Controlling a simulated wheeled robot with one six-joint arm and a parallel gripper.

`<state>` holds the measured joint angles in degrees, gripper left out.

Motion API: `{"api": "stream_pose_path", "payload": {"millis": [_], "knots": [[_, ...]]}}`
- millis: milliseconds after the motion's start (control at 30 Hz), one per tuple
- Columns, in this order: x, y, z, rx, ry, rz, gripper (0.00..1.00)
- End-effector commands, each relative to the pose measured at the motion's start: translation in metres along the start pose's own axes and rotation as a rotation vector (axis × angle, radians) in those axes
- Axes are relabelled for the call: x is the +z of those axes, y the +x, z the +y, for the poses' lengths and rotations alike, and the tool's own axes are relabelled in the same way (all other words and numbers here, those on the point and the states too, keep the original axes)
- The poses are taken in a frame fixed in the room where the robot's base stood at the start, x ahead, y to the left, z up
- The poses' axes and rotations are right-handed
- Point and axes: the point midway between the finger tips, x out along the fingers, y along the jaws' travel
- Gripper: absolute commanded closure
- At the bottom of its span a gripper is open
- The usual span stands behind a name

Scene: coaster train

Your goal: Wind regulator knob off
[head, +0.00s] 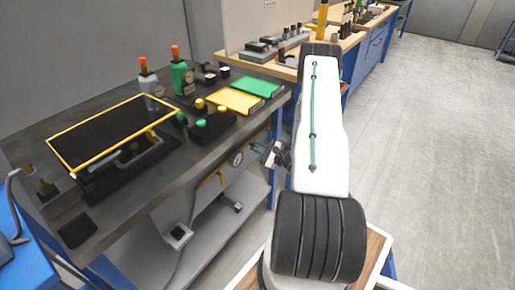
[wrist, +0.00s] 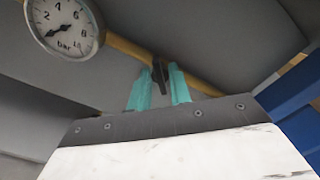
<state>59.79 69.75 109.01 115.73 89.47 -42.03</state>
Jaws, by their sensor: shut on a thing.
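The black regulator knob (wrist: 160,69) sits on a yellow pipe (wrist: 128,47) in the wrist view. The two teal fingers of my gripper (wrist: 159,88) stand on either side of it and are shut on it; their tips reach the knob. A round white pressure gauge (wrist: 64,27), marked bar, is up left of the knob, with its dark needle pointing to the lower left. In the head view the gauge (head: 236,158) shows small under the bench front, and my gripper (head: 271,153) is just right of it. The knob is too small and covered to make out there.
The dark workbench (head: 110,217) stands above, carrying a yellow-framed black panel (head: 112,132), bottles (head: 181,77), a black button box (head: 212,126) and yellow and green trays (head: 257,87). A grey shelf (head: 232,221) lies below. The floor (head: 430,130) at right is clear.

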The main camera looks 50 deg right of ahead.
Motion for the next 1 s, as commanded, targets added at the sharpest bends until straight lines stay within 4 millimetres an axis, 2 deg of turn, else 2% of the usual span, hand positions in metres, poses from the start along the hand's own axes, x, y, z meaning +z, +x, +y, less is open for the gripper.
{"api": "stream_pose_path", "payload": {"millis": [600, 1000], "knots": [[-0.0002, -0.0005, 0.0018, 0.001, -0.561, 0.0, 1.0], [-0.0004, -0.0006, 0.0023, 0.002, -0.782, 0.0, 1.0]]}}
